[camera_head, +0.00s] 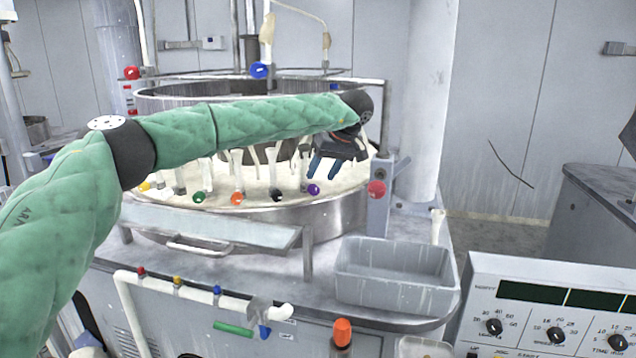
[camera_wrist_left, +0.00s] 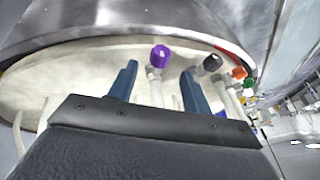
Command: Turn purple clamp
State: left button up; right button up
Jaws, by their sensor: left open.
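The purple clamp (camera_head: 313,190) is a small round purple knob on a pale stem at the front right of the round platen (camera_head: 330,209). My left gripper (camera_head: 326,168) reaches over the platen from the left, its blue fingers just above and right of the purple knob. In the left wrist view, the purple clamp (camera_wrist_left: 160,56) stands between the open fingers of the left gripper (camera_wrist_left: 158,85), apart from both. Its lower stem is hidden behind the gripper body. My right gripper does not show.
A black knob (camera_head: 277,195), an orange knob (camera_head: 237,198) and a green knob (camera_head: 199,197) line the platen's front rim. A red knob (camera_head: 376,188) sits on a post at right. A grey bin (camera_head: 398,273) stands front right, beside a control panel (camera_head: 550,318).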

pick_arm(q)
jog(key=s+d+r+t+h+b, duration=0.1)
jog(key=s+d+r+h, duration=0.1)
jog(key=d, duration=0.3)
jog(key=shift+d+r+h, duration=0.3)
jog(key=shift+r+h, duration=0.05)
jog(key=shift+h, duration=0.35)
jog(key=shift+s, duration=0.1)
